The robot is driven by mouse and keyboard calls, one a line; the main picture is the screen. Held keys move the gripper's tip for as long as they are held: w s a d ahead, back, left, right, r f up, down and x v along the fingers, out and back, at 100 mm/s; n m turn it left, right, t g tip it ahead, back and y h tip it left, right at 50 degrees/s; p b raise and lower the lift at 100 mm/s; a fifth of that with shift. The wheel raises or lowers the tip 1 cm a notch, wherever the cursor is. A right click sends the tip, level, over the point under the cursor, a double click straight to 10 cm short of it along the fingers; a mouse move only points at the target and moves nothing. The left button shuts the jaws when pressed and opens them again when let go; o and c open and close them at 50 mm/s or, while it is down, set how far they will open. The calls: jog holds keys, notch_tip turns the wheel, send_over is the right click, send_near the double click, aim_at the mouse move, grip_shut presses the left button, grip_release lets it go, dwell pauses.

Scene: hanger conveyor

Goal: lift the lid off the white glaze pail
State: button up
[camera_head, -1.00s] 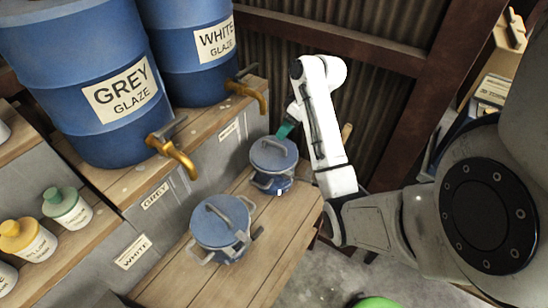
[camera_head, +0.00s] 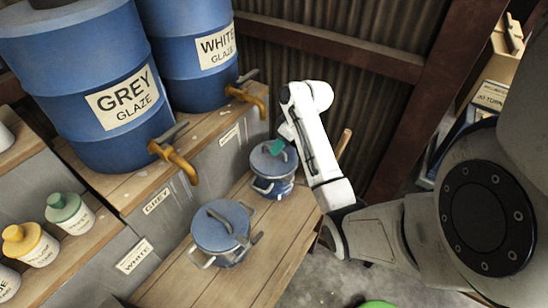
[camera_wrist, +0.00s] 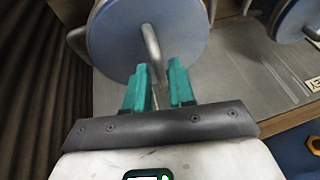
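Two pails with blue lids stand on the wooden bench, the far pail (camera_head: 271,186) below the white glaze barrel and the near pail (camera_head: 232,256) further forward. No readable name shows on either pail. My gripper (camera_head: 277,147) is at the far pail's lid (camera_head: 262,160). In the wrist view, this round lid (camera_wrist: 110,35) lies ahead with its bar handle (camera_wrist: 151,45) upright in the picture. My gripper (camera_wrist: 158,75) has its green fingers apart, with the handle's near end between them. Whether they touch the handle cannot be told.
A grey glaze barrel (camera_head: 60,65) and a white glaze barrel (camera_head: 185,70) stand behind, with yellow taps (camera_head: 178,160) jutting over the bench. The near pail's lid (camera_head: 220,222) has a handle. Bottles (camera_head: 66,210) stand at left. A corrugated wall (camera_head: 340,70) is behind my arm.

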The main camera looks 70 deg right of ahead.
grip_shut()
jog(key=shift+r, duration=0.2)
dwell(0.4)
